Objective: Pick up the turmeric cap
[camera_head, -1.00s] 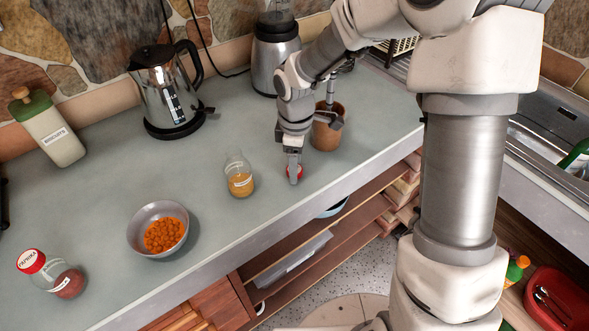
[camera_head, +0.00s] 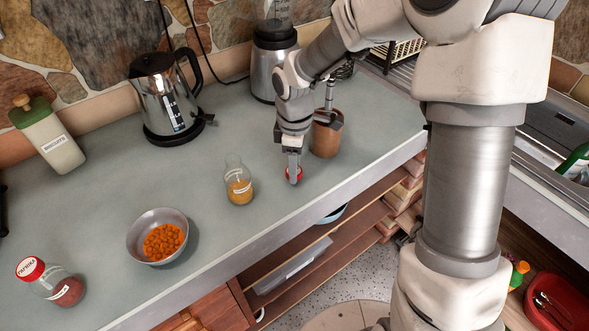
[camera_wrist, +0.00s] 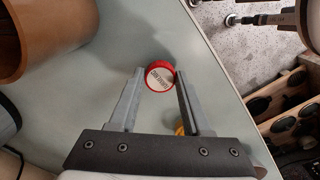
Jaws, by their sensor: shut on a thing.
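The turmeric cap (camera_wrist: 159,76) is a small round red cap with a white printed top. It shows between the two fingertips of my gripper (camera_wrist: 160,75) in the wrist view, and my gripper is shut on it. In the head view the gripper (camera_head: 293,178) points down at the counter near its front edge, with the red cap (camera_head: 299,172) partly hidden behind the fingers. The cap is at or very near the counter surface; I cannot tell whether it is lifted. An uncapped glass jar of yellow powder (camera_head: 239,188) stands left of the gripper.
A brown pot (camera_head: 326,138) with utensils stands close to the right of my gripper. A bowl of orange pieces (camera_head: 140,241), a paprika jar (camera_head: 42,278), a kettle (camera_head: 163,98) and a blender (camera_head: 268,70) are farther off. The counter's front edge (camera_head: 285,227) is near.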

